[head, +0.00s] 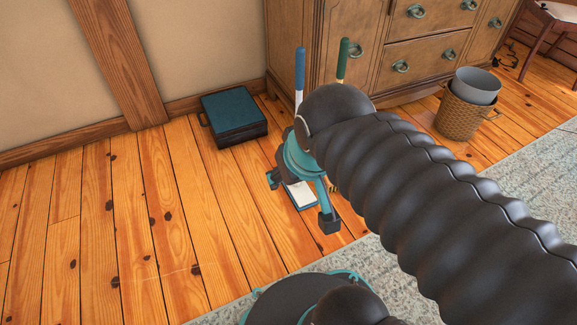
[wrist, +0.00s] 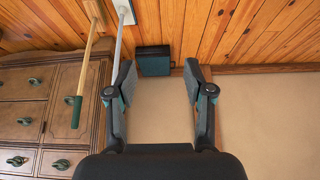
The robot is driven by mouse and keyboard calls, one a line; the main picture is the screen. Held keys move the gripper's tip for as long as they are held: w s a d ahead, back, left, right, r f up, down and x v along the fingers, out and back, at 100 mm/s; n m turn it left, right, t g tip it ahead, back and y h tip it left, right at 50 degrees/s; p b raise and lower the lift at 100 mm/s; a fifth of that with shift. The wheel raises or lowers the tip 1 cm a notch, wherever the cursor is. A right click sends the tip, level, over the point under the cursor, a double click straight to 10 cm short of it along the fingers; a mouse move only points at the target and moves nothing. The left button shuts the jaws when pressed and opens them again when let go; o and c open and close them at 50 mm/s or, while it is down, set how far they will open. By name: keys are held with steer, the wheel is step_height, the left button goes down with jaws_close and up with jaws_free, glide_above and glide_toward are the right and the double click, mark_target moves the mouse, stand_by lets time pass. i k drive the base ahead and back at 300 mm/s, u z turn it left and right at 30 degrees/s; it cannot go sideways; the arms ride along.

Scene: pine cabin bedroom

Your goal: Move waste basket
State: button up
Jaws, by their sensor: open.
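A woven wicker basket (head: 463,122) stands upright on the wood floor at the right in the head view, in front of the wooden dresser. A grey bin (head: 476,84) sits in its top, tilted a little; I cannot tell how deep it goes. Neither shows in the wrist view. My gripper (head: 301,201) is well to the left of the basket, in the middle of the head view. Its fingers are spread with nothing between them, as the wrist view also shows (wrist: 158,76).
A blue-handled tool (head: 300,68) and a green-handled tool (head: 343,60) stand close by my gripper, partly hidden by my arm. A dark teal case (head: 234,115) lies near the wall. The dresser (head: 335,25) lines the back. Floor at left is clear; a grey rug (head: 530,170) lies right.

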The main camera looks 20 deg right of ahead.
mark_target(456, 119)
steer(key=z, duration=1.95)
